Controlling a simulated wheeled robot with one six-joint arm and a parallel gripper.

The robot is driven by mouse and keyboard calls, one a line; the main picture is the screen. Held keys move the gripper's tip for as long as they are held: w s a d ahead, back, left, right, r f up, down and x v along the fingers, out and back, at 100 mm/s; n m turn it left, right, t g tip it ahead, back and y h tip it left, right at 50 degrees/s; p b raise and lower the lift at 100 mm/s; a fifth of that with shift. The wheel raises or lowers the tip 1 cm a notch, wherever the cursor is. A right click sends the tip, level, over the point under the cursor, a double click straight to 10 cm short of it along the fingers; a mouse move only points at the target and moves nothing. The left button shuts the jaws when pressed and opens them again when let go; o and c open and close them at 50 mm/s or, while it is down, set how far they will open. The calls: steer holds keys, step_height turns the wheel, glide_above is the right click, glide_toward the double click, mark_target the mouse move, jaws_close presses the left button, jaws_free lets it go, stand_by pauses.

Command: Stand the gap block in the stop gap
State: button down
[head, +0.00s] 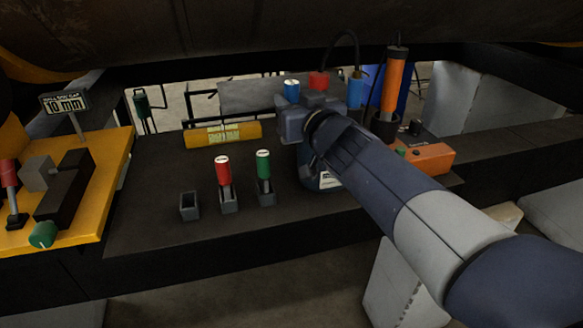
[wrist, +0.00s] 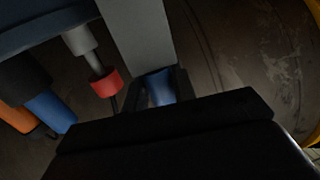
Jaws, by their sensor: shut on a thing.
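My gripper (head: 292,122) is above the back of the dark bench and is shut on a blue gap block with a pale top (head: 291,88). Part of the blue block shows between the black fingers in the wrist view (wrist: 159,90); its lower part is hidden in the head view. A red gap block (head: 223,172) and a green one (head: 263,165) stand upright in grey holders. The holder (head: 189,206) left of them is empty. At far left, a yellow fixture (head: 112,185) carries a grey block (head: 38,173) and a dark bar (head: 66,188), apart from my gripper.
A sign reading 10 mm (head: 65,103) stands behind the fixture. A yellow labelled cylinder (head: 222,134) lies at the bench's back. An orange tool (head: 394,82) stands right of my gripper, and an orange box (head: 426,157) is further right. Dark pipework hangs overhead. The bench's front left is clear.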

step_height(320, 180, down, 10)
steer(key=b, duration=0.3)
steer(key=shift+r, duration=0.15)
steer(key=shift+f+b, duration=0.3)
steer(key=shift+f, duration=2.15)
steer(key=shift+f, duration=0.2)
steer(key=c, duration=1.4)
jaws_free()
steer(key=shift+c, duration=0.2)
steer(key=shift+r, duration=0.15)
